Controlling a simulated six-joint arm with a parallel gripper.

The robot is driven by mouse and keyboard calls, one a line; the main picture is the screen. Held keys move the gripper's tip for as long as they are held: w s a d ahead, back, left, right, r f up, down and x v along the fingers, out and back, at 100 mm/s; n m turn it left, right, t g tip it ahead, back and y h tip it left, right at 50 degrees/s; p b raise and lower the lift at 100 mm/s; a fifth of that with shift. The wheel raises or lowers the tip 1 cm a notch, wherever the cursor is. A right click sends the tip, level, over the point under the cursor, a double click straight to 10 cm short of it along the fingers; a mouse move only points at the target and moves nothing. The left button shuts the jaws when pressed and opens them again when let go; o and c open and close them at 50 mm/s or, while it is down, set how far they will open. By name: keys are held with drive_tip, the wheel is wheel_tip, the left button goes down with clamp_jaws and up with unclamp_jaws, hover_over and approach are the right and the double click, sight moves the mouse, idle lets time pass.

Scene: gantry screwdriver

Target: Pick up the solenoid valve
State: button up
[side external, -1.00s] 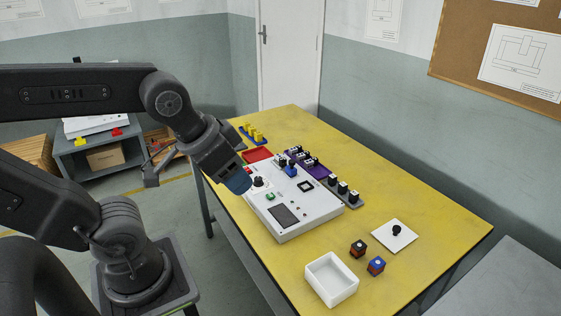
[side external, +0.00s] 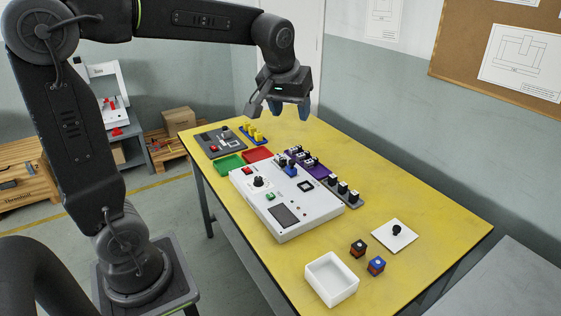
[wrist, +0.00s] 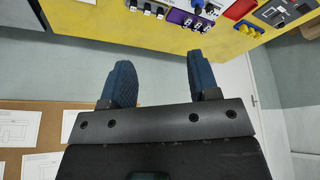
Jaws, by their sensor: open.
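No part is labelled, so I cannot tell for sure which one is the solenoid valve. Possible parts are black-and-white pieces in a purple rack (side external: 320,172), which also shows in the wrist view (wrist: 178,17), and a blue piece (side external: 291,170) beside them on the white panel box (side external: 312,212). Two small blocks, one black and orange (side external: 358,248) and one blue (side external: 376,265), stand at the near right. My gripper (side external: 289,107) is open and empty, high above the far part of the table. In the wrist view its blue fingers (wrist: 163,75) are wide apart.
A grey rack (side external: 355,204) of black-topped parts, a white open tray (side external: 331,290) and a white plate with a black knob (side external: 393,236) stand nearer. Red (side external: 257,154) and green (side external: 230,164) trays and yellow pegs (side external: 255,135) lie farther back.

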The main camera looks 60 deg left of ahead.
drive_tip(key=w+a+f+n+g+y, duration=0.1)
drive_tip(key=w+a+f+n, duration=0.3)
drive_tip(key=w+a, duration=0.55)
drive_tip(key=n+g+y, duration=0.1)
drive_tip(key=n+g, duration=0.2)
drive_tip(key=n, duration=0.4)
approach(279, 156)
drive_tip(key=x, duration=0.3)
drive_tip(key=shift+w+a+f, duration=0.1)
drive_tip(key=shift+a+f, duration=0.05)
drive_tip(key=shift+a, duration=0.15)
drive_tip(key=shift+x, duration=2.95)
drive_tip(key=shift+d, duration=0.15)
clamp_jaws()
